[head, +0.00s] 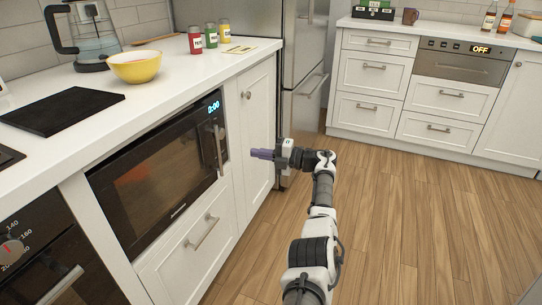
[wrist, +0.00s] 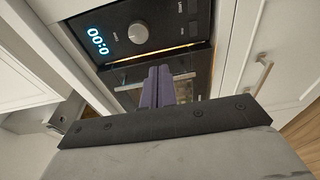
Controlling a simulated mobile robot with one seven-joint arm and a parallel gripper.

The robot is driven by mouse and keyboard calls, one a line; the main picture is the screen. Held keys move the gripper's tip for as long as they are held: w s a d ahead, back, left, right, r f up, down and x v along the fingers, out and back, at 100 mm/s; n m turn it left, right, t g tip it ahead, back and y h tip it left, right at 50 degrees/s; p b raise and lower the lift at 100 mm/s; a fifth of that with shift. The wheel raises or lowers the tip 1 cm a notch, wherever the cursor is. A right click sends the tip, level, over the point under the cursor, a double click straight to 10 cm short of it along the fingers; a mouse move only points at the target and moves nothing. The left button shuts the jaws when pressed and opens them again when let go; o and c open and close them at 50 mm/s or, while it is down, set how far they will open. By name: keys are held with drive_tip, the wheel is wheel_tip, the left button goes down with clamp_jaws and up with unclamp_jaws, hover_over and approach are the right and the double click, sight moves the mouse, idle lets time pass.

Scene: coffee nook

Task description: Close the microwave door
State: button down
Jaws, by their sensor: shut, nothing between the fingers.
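The black microwave (head: 160,175) is built in under the counter on the left. Its dark glass door looks nearly flush with the front in the head view, and I cannot tell whether it is fully closed. Its upright metal handle (head: 218,150) is near the right edge, and the display (head: 214,107) reads 0:00. In the wrist view, a warm bright strip (wrist: 160,55) runs between the control panel (wrist: 140,32) and the door glass. My gripper (head: 262,154) is shut and empty, its purple fingers (wrist: 158,86) pointing left toward the microwave, right of the handle. Contact is not clear.
A white drawer (head: 195,245) is below the microwave, and a white cabinet door (head: 255,130) is to its right. The counter holds a yellow bowl (head: 135,67), a kettle (head: 85,35) and several jars. The wooden floor (head: 400,210) is clear.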

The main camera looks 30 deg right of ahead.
drive_tip(key=d+b, duration=0.1)
drive_tip(key=b, duration=0.2)
drive_tip(key=d+b, duration=0.1)
drive_tip(key=b, duration=0.1)
drive_tip(key=d+b, duration=0.1)
drive_tip(key=b, duration=0.2)
drive_tip(key=shift+s+d+f+b, duration=0.15)
drive_tip(key=shift+s+b, duration=0.15)
drive_tip(key=shift+b, duration=0.05)
drive_tip(key=shift+p, duration=1.15)
